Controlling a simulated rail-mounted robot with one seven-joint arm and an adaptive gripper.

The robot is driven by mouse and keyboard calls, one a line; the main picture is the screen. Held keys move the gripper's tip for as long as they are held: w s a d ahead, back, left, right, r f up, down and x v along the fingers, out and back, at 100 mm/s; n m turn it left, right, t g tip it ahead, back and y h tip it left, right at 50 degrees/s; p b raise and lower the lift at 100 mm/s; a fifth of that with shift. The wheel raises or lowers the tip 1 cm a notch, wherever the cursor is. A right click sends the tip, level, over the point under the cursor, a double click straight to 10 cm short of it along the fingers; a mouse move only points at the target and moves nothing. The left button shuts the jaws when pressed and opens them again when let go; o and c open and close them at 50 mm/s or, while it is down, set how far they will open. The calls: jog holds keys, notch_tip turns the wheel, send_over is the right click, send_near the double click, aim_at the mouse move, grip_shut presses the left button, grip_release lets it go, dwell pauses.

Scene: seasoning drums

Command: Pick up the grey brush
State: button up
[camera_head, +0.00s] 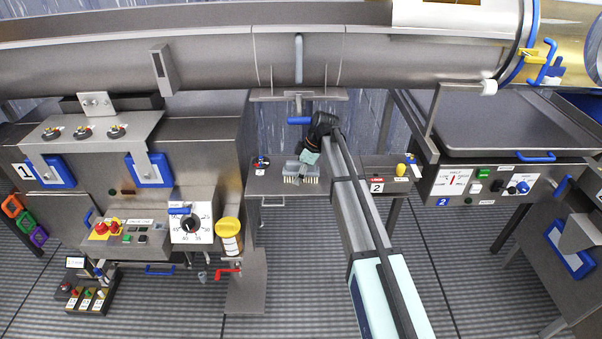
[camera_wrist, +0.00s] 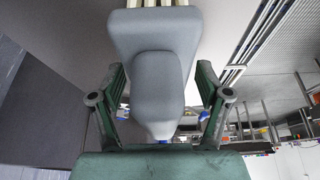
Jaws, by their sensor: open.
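The grey brush (camera_head: 301,171) lies on a small steel shelf (camera_head: 268,187) in the head view, with its pale bristles toward the front. In the wrist view the brush (camera_wrist: 155,32) fills the upper middle, its rounded grip pointing toward my palm and its bristles at the top edge. My gripper (camera_head: 308,157) is right at the back of the brush in the head view. In the wrist view my gripper (camera_wrist: 161,82) is open, with one green finger on each side of the grip. Gaps show between the lower fingers and the grip; contact at the tips is unclear.
A black knob (camera_head: 262,162) sits left of the brush on the shelf. A yellow-topped item (camera_head: 401,169) and a "2" label (camera_head: 377,188) are to the right. A large steel drum (camera_head: 200,58) runs above and behind. A yellow-lidded jar (camera_head: 230,235) stands front left.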

jog(key=c, duration=1.3)
jog(key=shift+r, duration=0.1)
jog(key=shift+r+p, duration=0.2)
jog(key=shift+p, duration=0.1)
jog(key=shift+f+b, duration=0.1)
jog(key=shift+b, duration=0.5)
jog(key=s+d+b, duration=0.1)
jog(key=s+b, duration=0.2)
jog(key=s, duration=1.5)
jog(key=shift+d+b, duration=0.4)
